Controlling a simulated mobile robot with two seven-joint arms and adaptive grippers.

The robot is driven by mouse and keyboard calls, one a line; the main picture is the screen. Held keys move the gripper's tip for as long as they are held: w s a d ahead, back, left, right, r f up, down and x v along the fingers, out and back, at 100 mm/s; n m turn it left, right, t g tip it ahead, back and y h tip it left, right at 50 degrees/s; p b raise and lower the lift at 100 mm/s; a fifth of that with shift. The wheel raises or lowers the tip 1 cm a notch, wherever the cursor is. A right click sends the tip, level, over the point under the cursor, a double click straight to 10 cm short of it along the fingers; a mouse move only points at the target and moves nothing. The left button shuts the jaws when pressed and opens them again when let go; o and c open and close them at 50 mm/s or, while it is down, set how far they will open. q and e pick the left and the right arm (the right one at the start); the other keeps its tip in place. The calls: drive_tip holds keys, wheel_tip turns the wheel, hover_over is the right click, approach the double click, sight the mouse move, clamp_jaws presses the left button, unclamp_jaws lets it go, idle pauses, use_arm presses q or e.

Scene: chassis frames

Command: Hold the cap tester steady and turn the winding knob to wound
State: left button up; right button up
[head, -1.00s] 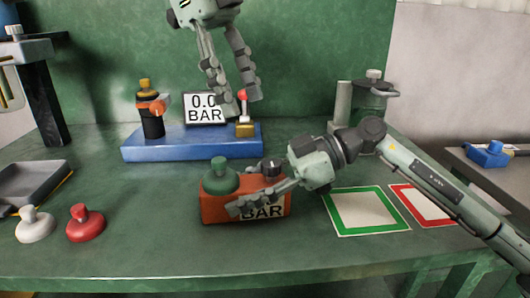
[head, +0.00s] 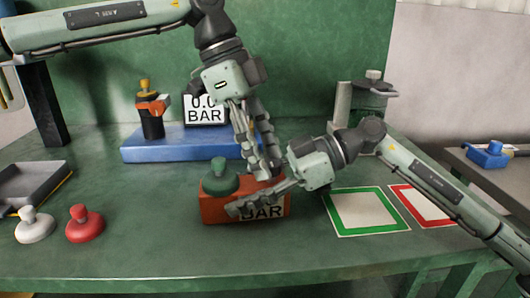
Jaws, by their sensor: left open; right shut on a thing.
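The cap tester (head: 213,212) is an orange box on the green bench, with a green cap (head: 219,180) on its top left and a partly covered BAR label on its front. My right gripper (head: 240,205) reaches in from the right and is shut on the cap tester, its near finger across the front face. My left gripper (head: 266,176) points down at the top right of the box, open, its fingers where the dark winding knob stands. The knob is now mostly hidden by these fingers, so I cannot tell whether they touch it.
Behind stands a blue base (head: 180,147) with a dark bottle (head: 151,122) and a 0.0 BAR display (head: 205,113). A white cap (head: 34,226), a red cap (head: 84,224) and a grey tray (head: 28,186) lie left. Green-framed (head: 366,212) and red-framed (head: 420,205) mats lie right.

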use_arm(q)
drive_tip(key=shift+f, duration=0.1)
clamp_jaws()
drive_tip(key=m, duration=0.2)
drive_tip(key=m+g+y, duration=0.1)
drive_tip(key=m, duration=0.1)
drive_tip(key=shift+w+d+m+g, duration=0.15)
drive_tip(key=shift+m+g, duration=0.15)
drive_tip(key=shift+m, duration=0.1)
unclamp_jaws()
idle(0.3)
drive_tip(key=v, duration=0.8)
